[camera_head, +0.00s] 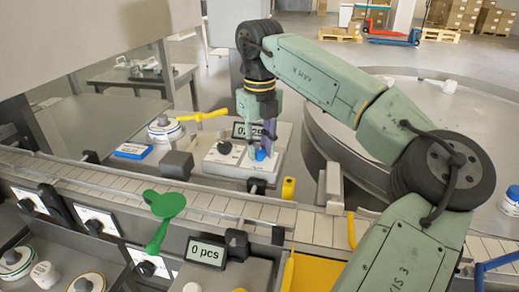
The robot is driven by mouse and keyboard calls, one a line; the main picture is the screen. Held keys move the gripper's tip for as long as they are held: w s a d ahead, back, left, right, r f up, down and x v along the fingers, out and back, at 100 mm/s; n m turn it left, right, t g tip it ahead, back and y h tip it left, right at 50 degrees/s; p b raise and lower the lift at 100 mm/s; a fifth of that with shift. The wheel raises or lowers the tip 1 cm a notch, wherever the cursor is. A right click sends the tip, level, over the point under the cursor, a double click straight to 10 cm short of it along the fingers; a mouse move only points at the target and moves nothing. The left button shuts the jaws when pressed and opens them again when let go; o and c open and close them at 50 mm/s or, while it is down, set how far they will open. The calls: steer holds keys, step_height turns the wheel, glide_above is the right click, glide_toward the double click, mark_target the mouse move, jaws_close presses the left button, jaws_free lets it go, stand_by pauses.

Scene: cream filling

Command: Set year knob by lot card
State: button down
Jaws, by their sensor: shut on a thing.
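A light grey control box (213,165) stands behind the conveyor, near the picture's middle. It has a dark knob (224,147) on its left, a blue knob (260,155) on its right and a small display (241,130) at its back, partly hidden by my gripper. My gripper (264,148) points down over the right side of the box and is shut on the blue knob. The fingers hide part of this knob, and its exact setting cannot be read. I cannot make out a lot card for certain; a small blue and white block (133,151) lies to the left.
The conveyor (225,205) runs across in front of the box. A green paddle-shaped part (164,206) stands at its front edge, near a display reading "0 pcs" (206,251). A yellow lever (203,115) is left of my gripper. A large round metal table (430,95) lies behind my arm.

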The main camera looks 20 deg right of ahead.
mark_target(260, 150)
steer(key=m+b, duration=0.1)
steer(key=m, duration=0.3)
steer(key=shift+m, duration=0.3)
steer(key=shift+m+b, duration=0.5)
steer(key=shift+m, duration=1.5)
steer(key=c, duration=1.3)
jaws_free()
step_height(260, 150, up, 8)
steer(key=shift+f, duration=0.2)
